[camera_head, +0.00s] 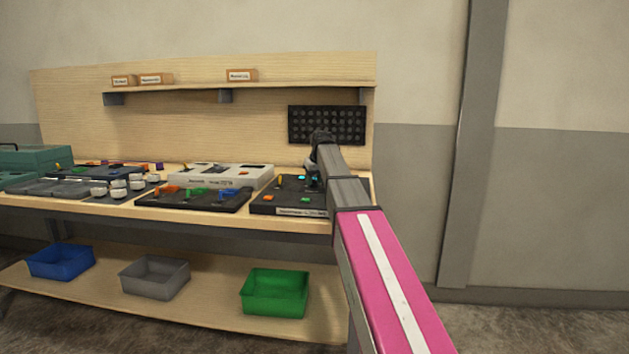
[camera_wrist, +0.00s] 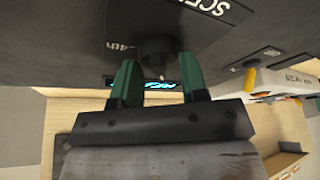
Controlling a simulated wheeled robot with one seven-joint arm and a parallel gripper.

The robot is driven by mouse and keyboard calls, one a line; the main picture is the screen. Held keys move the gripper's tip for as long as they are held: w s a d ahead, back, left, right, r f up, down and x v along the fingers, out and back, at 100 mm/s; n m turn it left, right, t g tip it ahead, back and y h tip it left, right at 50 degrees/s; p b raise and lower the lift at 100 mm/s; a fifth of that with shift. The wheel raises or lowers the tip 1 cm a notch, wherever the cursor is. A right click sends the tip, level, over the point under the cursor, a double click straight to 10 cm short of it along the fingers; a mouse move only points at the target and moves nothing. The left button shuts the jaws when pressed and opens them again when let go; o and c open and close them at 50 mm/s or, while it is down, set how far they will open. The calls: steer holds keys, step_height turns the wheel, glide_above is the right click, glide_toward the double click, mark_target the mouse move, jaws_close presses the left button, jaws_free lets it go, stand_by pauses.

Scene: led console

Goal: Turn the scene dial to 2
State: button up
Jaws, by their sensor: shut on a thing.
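The scene dial (camera_wrist: 155,48) is a dark round knob on the black console panel, seen in the wrist view near a white-lettered label starting "SCE" (camera_wrist: 205,10). My gripper (camera_wrist: 158,62) has two green fingers, one on each side of the dial, and is shut on it. The dial's pointer position and most of its markings cannot be read. A blue lit display (camera_wrist: 160,87) shows between the fingers. In the head view the dark console (camera_head: 265,204) lies at the bench's right end, and my arm hides the dial there.
Another dark panel (camera_head: 190,200) and a light grey box (camera_head: 222,175) are left of the console. A yellow lever (camera_wrist: 250,80) shows at right in the wrist view. Blue (camera_head: 60,262), grey (camera_head: 154,277) and green (camera_head: 274,292) bins stand on the lower shelf. A black perforated panel (camera_head: 345,125) is behind.

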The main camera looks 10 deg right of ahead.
mark_target(317, 190)
steer(key=shift+m, duration=0.7)
steer(key=shift+h, duration=0.3)
steer(key=o, duration=0.9)
steer(key=v, duration=1)
steer(key=shift+s+r, duration=0.2)
steer(key=shift+r, duration=0.15)
